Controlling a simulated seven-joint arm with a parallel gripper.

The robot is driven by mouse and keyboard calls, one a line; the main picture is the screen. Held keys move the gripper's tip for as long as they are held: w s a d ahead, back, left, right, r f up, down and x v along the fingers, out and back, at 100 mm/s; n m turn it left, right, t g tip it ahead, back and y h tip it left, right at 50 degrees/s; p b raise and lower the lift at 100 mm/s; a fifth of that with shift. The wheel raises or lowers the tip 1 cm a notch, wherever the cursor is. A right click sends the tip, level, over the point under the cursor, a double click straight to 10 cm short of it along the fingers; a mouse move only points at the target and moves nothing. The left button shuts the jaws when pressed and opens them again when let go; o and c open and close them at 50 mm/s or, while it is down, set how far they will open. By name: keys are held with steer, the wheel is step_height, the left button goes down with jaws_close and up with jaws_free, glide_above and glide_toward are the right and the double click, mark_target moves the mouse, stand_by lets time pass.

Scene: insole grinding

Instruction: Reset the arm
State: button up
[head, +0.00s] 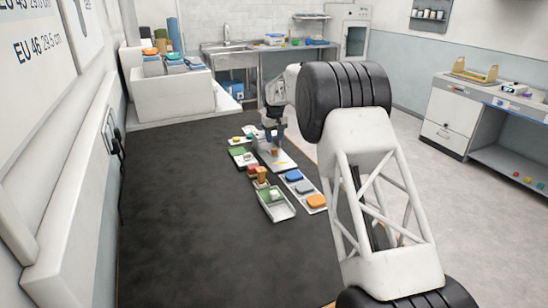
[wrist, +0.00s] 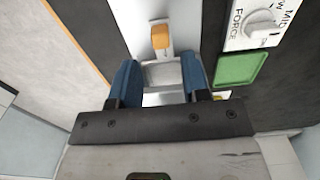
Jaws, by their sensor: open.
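My gripper (wrist: 158,76) shows in the wrist view with its two blue fingers apart and nothing between them. In the head view, my gripper (head: 275,136) hangs over the far part of the dark mat, above a pale tray-like unit (head: 283,162). An orange-brown block (wrist: 160,37) stands on a light metal strip just beyond the fingertips, apart from them. The spot under the palm is partly hidden.
A white panel with a knob marked FORCE (wrist: 262,28) and a green pad (wrist: 242,69) lie right of the fingers. Nearer on the mat are a tray of blue, grey and orange pieces (head: 317,211) and a metal tray (head: 280,214). The mat's left is clear.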

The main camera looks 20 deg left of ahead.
stand_by(0.3)
steer(key=s+d+r+m, duration=0.1)
steer(key=s+d+r, duration=0.45)
steer(key=d, duration=0.45)
steer(key=s+d+r+m+t, duration=0.1)
steer(key=s+d+r, duration=0.4)
steer(key=d+r, duration=0.3)
steer(key=s+d+r+m, duration=0.1)
steer(key=s+d+r, duration=0.5)
steer(key=d, duration=0.5)
steer(key=s+d+r+m+t, duration=0.1)
steer(key=s+d+m, duration=0.1)
steer(key=s+d, duration=1.1)
steer(key=s+d+r+m, duration=0.15)
steer(key=s+d, duration=0.65)
steer(key=s, duration=0.8)
steer(key=s+d+f+m, duration=0.1)
steer(key=s+d+f, duration=0.1)
steer(key=s, duration=0.5)
steer(key=s+d+f, duration=0.2)
steer(key=s+f, duration=0.1)
steer(key=s, duration=0.3)
steer(key=s+d+f+m, duration=0.1)
steer(key=s+d+f, duration=0.2)
steer(key=s, duration=0.4)
steer(key=shift+s+f+m+t, duration=0.3)
steer(key=shift+f+m, duration=0.05)
